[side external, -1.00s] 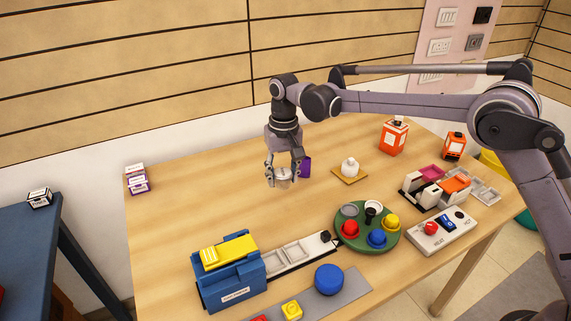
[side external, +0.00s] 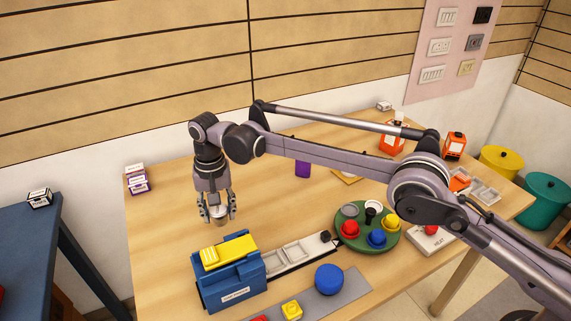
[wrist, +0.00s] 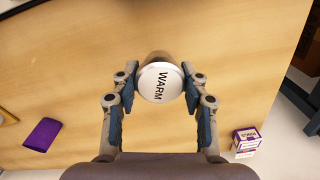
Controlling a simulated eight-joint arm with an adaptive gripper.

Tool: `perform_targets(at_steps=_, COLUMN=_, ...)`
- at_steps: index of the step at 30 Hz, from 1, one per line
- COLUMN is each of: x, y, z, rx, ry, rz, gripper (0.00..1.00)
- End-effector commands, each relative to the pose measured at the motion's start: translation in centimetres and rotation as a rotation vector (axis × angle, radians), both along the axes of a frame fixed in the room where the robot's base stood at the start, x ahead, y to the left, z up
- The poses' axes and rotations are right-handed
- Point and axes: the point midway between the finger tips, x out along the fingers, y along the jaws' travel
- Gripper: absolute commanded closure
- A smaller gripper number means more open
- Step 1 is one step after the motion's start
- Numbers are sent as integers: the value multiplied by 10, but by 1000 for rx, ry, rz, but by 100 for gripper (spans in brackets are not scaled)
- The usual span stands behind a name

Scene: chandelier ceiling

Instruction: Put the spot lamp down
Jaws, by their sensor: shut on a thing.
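My gripper (side external: 219,212) is shut on the spot lamp (wrist: 160,83), a small round piece with a white face marked "WARM". In the wrist view the lamp sits between the two fingertips, with its greyish-brown body partly hidden behind the face. In the side view the lamp (side external: 219,221) shows low between the fingers, over the left part of the wooden table (side external: 170,235), behind the blue box. I cannot tell whether it touches the tabletop.
The blue box with a yellow top (side external: 229,272) stands just in front of my gripper. Small purple-and-white boxes (side external: 137,180) stand at the back left. A green round tray (side external: 367,244) holds coloured domes. The table left of my gripper is clear.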

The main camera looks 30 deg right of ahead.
Motion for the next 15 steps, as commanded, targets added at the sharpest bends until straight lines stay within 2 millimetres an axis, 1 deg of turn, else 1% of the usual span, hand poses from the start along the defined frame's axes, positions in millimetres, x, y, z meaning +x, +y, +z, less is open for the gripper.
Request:
perform_targets(at_steps=6, x=0, y=0, z=-22, rx=0, ry=0, rz=0, gripper=88)
perform_targets(at_steps=12, x=0, y=0, z=-37, rx=0, ry=0, rz=1, gripper=88)
perform_targets(at_steps=15, x=0, y=0, z=-41, rx=0, ry=0, rz=1, gripper=88)
